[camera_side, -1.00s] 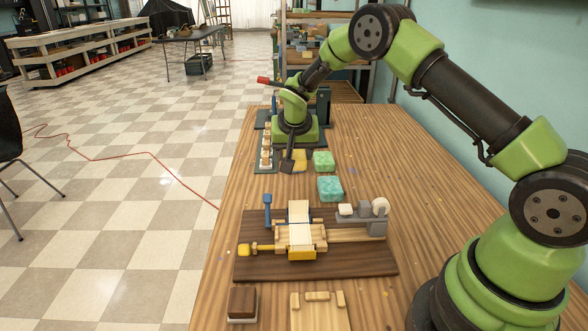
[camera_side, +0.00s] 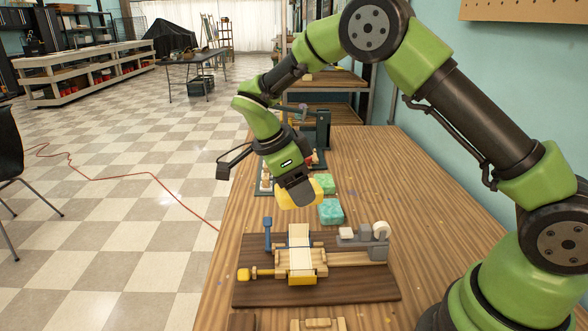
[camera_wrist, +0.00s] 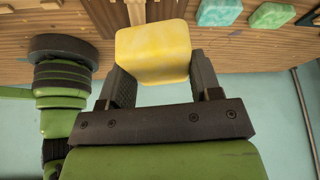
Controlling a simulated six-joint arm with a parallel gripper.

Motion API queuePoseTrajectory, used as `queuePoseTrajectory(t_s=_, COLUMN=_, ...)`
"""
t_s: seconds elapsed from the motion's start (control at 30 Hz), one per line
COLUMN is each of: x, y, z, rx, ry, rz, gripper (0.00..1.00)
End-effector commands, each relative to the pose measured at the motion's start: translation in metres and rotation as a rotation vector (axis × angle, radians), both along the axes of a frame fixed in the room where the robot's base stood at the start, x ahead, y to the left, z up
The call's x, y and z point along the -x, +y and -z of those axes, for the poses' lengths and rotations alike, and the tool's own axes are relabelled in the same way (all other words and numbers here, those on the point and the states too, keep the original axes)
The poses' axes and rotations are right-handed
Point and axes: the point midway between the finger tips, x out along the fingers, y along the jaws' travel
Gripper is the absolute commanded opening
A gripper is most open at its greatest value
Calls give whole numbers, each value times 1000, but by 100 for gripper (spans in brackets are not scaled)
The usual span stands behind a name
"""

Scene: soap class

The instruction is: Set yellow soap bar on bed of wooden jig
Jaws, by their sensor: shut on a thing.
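The yellow soap bar (camera_side: 314,190) is held in my gripper (camera_side: 297,193), up off the table beyond the jig. In the wrist view the bar (camera_wrist: 153,50) sits between the two dark fingers of the gripper (camera_wrist: 160,75), which press on its sides. The wooden jig (camera_side: 352,285) is a dark board near the front of the table. It carries a light wooden bed (camera_side: 283,260) with a pale strip across it and a yellow block at its front. My gripper is apart from the jig.
A teal soap bar (camera_side: 330,212) and a green one (camera_side: 325,184) lie on the table behind the jig. A blue upright lever (camera_side: 267,234), a yellow knob (camera_side: 243,274) and grey blocks with a white roller (camera_side: 380,230) stand on the jig. The right of the table is clear.

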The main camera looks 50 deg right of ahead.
Motion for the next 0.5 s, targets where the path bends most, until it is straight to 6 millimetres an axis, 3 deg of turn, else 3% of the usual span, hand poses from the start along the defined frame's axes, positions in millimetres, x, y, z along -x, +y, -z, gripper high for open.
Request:
queuePoseTrajectory(t_s=0.2, x=21, y=17, z=-5, rx=0, ry=0, rz=260, gripper=32)
queuePoseTrajectory(t_s=0.5, x=20, y=15, z=47, rx=1, ry=2, rz=247, gripper=32)
